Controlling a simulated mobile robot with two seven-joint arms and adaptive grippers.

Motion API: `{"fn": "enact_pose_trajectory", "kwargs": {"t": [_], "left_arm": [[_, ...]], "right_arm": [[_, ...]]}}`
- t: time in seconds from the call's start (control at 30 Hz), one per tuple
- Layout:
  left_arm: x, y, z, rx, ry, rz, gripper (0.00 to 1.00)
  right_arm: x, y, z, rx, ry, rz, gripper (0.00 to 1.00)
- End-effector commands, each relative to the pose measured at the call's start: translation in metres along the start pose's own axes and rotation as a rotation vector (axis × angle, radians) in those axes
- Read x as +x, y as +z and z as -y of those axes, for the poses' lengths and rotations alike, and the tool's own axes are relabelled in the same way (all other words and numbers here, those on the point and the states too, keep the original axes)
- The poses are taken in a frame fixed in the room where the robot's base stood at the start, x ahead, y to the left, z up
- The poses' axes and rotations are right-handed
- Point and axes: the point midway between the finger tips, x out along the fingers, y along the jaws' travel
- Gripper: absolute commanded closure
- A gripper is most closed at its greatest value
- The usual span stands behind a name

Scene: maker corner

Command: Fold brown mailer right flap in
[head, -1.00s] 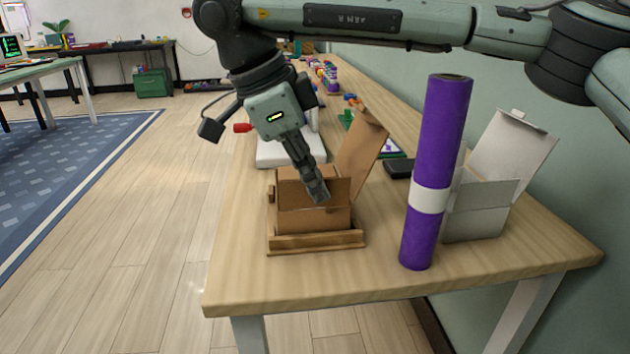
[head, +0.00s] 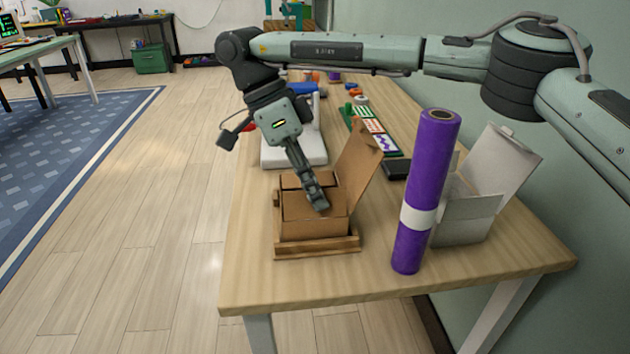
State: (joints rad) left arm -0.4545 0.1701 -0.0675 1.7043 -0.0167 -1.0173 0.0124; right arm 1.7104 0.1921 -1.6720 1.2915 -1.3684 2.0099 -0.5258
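The brown mailer (head: 314,230) sits in a wooden tray (head: 318,252) near the front of the table. Its tall lid (head: 364,160) stands open, leaning up and away to the right. The near side flap (head: 298,207) now lies inward, roughly flat over the top of the box. My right gripper (head: 321,206) points down at this flap, its fingertips at or touching it; its fingers look closed together, with nothing held. Another flap area shows at the far side of the box, partly hidden by the gripper. My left gripper is not in view.
A purple roll (head: 427,180) with a white band stands upright right of the mailer. An open white box (head: 468,215) stands behind it by the wall. A black item (head: 397,169) and coloured cards (head: 376,128) lie farther back. The table's front strip is clear.

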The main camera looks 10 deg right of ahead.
Motion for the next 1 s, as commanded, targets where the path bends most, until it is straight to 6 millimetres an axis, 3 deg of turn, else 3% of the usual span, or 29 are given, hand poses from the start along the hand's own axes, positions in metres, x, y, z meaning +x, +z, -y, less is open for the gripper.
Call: {"fn": "enact_pose_trajectory", "kwargs": {"t": [0.33, 0.5, 0.83, 1.0], "left_arm": [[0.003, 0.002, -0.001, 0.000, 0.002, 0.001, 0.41], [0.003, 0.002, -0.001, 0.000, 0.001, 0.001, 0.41], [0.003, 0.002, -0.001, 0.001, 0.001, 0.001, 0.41], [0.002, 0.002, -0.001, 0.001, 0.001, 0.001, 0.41]], "right_arm": [[0.001, 0.000, 0.000, -0.002, 0.004, -0.001, 1.00], [0.000, 0.000, 0.000, -0.002, 0.003, -0.001, 0.78], [-0.002, 0.000, 0.000, -0.001, 0.002, -0.001, 0.77], [-0.022, 0.000, 0.001, 0.000, -0.001, -0.002, 0.77]]}}
